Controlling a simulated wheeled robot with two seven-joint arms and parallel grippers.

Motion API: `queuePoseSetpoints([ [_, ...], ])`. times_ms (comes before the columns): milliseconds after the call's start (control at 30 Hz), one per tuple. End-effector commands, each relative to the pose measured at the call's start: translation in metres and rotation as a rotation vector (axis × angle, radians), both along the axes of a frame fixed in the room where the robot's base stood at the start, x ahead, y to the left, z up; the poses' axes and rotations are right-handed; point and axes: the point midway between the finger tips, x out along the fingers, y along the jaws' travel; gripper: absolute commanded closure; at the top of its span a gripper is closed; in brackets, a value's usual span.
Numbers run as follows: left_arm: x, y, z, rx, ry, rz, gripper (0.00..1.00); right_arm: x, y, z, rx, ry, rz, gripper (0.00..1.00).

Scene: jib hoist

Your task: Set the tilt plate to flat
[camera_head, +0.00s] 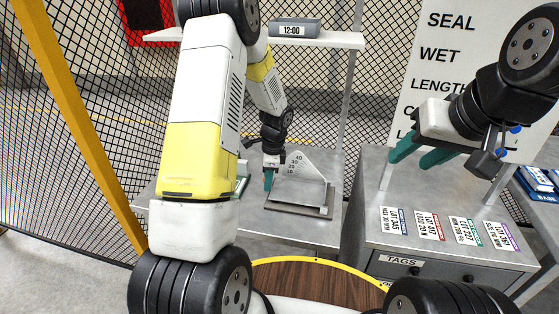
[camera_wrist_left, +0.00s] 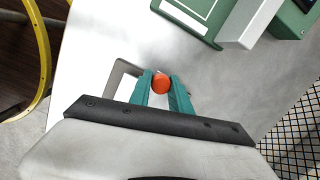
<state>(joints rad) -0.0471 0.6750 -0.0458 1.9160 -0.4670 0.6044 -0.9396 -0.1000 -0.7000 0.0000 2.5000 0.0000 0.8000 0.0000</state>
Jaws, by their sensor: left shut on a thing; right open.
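The tilt plate (camera_head: 299,194) is a grey plate on a darker base on the grey bench, in the middle of the head view. A white angle scale (camera_head: 302,166) with numbers from 10 to 40 stands behind it. The plate's exact tilt is too small to read. My left gripper (camera_head: 268,182) points down at the plate's left edge. In the left wrist view its teal fingers (camera_wrist_left: 163,92) are shut on a round orange-red knob (camera_wrist_left: 161,83). The fingers hide the knob in the head view. My right gripper (camera_head: 421,153) is open and empty above the tag cabinet.
A grey cabinet (camera_head: 440,252) with several lot tags on top stands at the right. A shelf with a clock (camera_head: 294,29) is above the bench. Green and white equipment (camera_wrist_left: 207,18) lies close to my left gripper. A yellow post (camera_head: 75,120) and mesh fence border the left.

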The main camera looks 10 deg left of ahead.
Motion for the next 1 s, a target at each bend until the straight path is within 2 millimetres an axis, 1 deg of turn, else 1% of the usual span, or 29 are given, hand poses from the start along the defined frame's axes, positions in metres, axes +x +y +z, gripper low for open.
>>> queuePoseSetpoints([
  [267,0.001,0.002,-0.002,0.003,-0.003,0.001,1.00,0.000,0.000,0.000,0.000,0.000,0.000,0.56],
  [300,0.001,0.002,-0.002,0.002,-0.002,0.001,0.74,0.000,0.000,0.000,0.000,0.000,0.000,0.56],
  [400,0.000,0.002,-0.002,0.003,-0.002,0.002,0.55,0.000,0.000,0.000,0.000,0.000,0.000,0.56],
  [667,0.000,0.002,-0.001,0.002,-0.002,0.001,0.55,0.000,0.000,0.000,0.000,0.000,0.000,0.56],
  [767,0.001,0.001,0.002,0.002,-0.002,0.001,0.55,0.000,0.000,0.000,0.000,0.000,0.000,0.56],
  [867,0.001,-0.001,0.014,0.002,-0.005,0.000,0.55,0.000,0.000,0.000,0.000,0.000,0.000,0.56],
  [1000,0.001,-0.003,0.039,0.002,-0.005,0.001,0.55,0.000,0.000,0.000,0.000,0.000,0.000,0.56],
])
